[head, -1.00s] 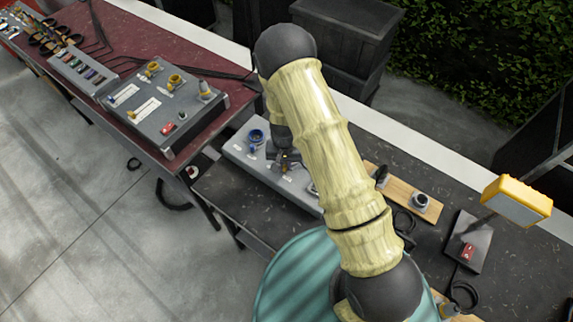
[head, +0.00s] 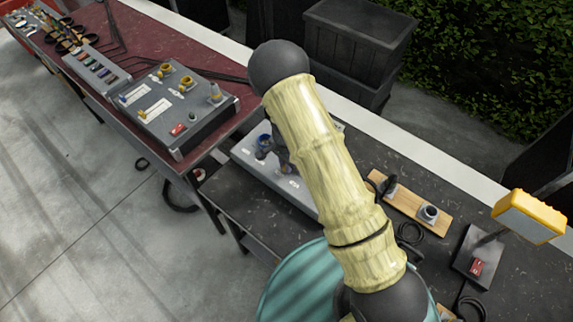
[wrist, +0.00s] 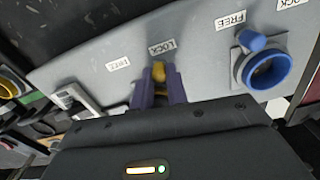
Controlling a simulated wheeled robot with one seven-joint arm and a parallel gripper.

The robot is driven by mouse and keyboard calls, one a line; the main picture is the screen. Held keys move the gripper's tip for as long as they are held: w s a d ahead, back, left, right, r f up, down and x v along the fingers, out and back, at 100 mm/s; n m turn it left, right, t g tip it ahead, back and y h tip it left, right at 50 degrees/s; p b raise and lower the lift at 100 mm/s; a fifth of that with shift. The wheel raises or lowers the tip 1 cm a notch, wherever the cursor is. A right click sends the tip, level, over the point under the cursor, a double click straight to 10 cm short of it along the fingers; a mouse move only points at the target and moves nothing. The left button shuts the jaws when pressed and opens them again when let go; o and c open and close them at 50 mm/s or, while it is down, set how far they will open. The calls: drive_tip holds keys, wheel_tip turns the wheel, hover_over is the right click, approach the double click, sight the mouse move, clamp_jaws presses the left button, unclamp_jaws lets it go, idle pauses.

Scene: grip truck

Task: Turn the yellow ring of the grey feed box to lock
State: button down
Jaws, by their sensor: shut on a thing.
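The grey feed box (head: 245,158) lies on the black table, partly behind my arm in the head view. In the wrist view its panel (wrist: 205,62) carries FREE and LOCK labels. My gripper (wrist: 160,88) is shut on the yellow ring, of which a small yellow part (wrist: 159,71) shows between the fingertips. That part sits just below the LOCK label (wrist: 161,47), to the right of a FREE label (wrist: 118,64). The rest of the yellow ring is hidden by the fingers and gripper body. In the head view my arm mostly hides my gripper.
A blue ring (wrist: 265,69) sits on the same panel at the right, its tab near another FREE label. A darker box (head: 180,115) with yellow parts stands on the red table. A wooden board (head: 408,205) and a yellow lamp (head: 530,217) are at the right.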

drive_tip(key=shift+w+r, duration=0.1)
drive_tip(key=shift+w, duration=0.05)
drive_tip(key=c, duration=1.4)
unclamp_jaws()
drive_tip(key=shift+r, duration=0.1)
wheel_tip(320, 180, up, 17)
drive_tip(key=b, duration=0.3)
drive_tip(key=shift+b, duration=0.4)
drive_tip(key=s+d+r+n+t, duration=0.1)
drive_tip(key=s+d+n, duration=0.2)
drive_tip(key=s+d, duration=0.2)
drive_tip(key=s+d+r+n+b, duration=0.1)
drive_tip(key=s+d+r+n, duration=0.1)
drive_tip(key=s+d, duration=0.4)
drive_tip(key=s+d+r+n+t, duration=0.1)
drive_tip(key=s+d+r+n, duration=0.1)
drive_tip(key=s+d+n, duration=0.2)
drive_tip(key=shift+s+d+t, duration=0.3)
drive_tip(key=shift+s+d, duration=0.35)
